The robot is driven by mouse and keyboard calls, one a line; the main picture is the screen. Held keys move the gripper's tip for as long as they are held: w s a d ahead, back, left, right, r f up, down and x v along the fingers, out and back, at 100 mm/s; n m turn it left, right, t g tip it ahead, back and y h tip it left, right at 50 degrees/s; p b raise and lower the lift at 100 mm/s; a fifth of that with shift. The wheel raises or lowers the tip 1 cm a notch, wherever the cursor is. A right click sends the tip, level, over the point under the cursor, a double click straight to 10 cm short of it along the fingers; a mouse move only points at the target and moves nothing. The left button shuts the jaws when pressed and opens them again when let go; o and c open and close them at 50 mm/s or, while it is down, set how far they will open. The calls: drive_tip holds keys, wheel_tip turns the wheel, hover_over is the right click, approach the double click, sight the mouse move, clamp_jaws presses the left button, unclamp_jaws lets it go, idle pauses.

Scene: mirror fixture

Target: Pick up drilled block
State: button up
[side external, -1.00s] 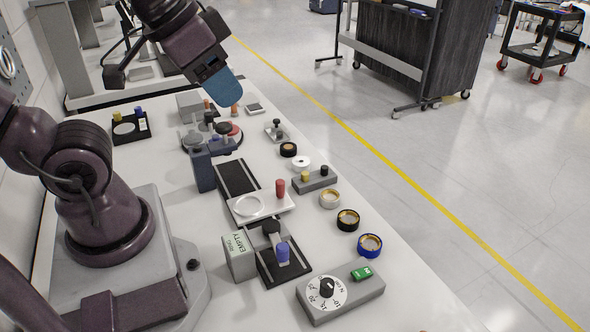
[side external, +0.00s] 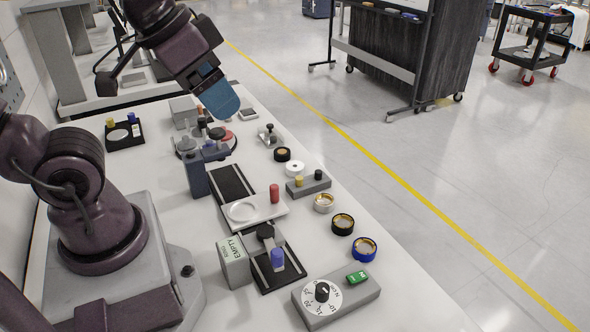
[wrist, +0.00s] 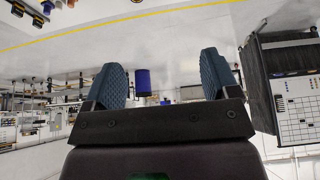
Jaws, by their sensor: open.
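My gripper (side external: 220,98) is raised above the far part of the white table in the side view, tilted down to the right, with blue finger pads. In the wrist view my gripper (wrist: 162,80) has its two ribbed pads wide apart, with nothing held between them. No block shows clear drilled holes, so I cannot tell which one is the drilled block. A plain grey block (side external: 183,108) lies at the far end, left of the gripper. A low grey block with a yellow and a black peg (side external: 312,187) lies at the right edge.
A round fixture with knobs (side external: 224,139) stands below the gripper in the picture. A white plate with a red peg (side external: 262,214), an EMPTY-labelled block (side external: 234,262), a dial box (side external: 343,295) and several rings (side external: 343,223) crowd the near table.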

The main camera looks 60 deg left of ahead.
wheel_tip(320, 180, down, 2)
drive_tip(key=w+a+g, duration=0.1)
drive_tip(key=g, duration=0.1)
drive_tip(key=n+g, duration=0.4)
drive_tip(key=n, duration=1.7)
hover_over(297, 166)
wheel_tip(297, 166, down, 20)
drive_tip(key=f, duration=1.3)
drive_tip(key=shift+s+d, duration=0.2)
drive_tip(key=shift+d, duration=0.1)
drive_tip(key=shift+r, duration=0.1)
drive_tip(key=c, duration=1)
